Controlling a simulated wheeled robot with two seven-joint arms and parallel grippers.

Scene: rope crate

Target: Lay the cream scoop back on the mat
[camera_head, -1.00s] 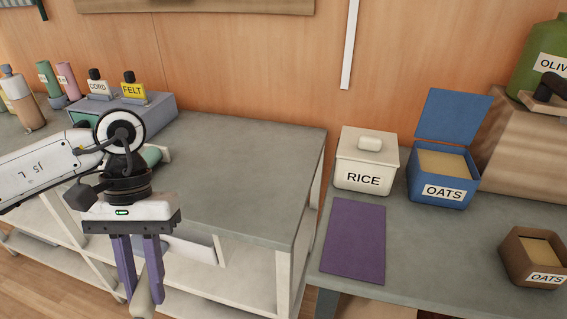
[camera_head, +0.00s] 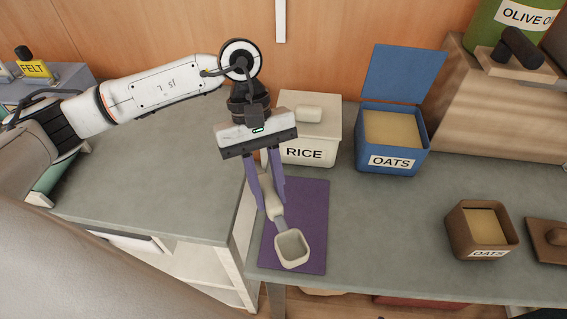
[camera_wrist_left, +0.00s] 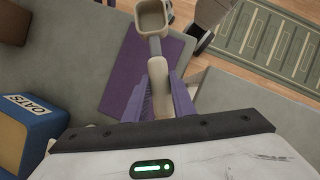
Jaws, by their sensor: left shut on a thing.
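The cream scoop (camera_head: 292,248) is held by its handle in my left gripper (camera_head: 270,207), whose purple fingers are shut on it. In the head view its bowl points toward the front and overlaps the purple mat (camera_head: 312,205). I cannot tell for certain how far it is above the mat. In the left wrist view the scoop (camera_wrist_left: 152,18) extends away from the fingers (camera_wrist_left: 170,100), with its bowl at the top, and the mat (camera_wrist_left: 130,75) lies beneath and to the left. My right gripper is not in view.
The cream RICE box (camera_head: 303,152) stands just behind the mat. The open blue OATS box (camera_head: 392,162) stands right of it, and a brown OATS container (camera_head: 482,230) is farther right. The counter between mat and brown container is clear.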

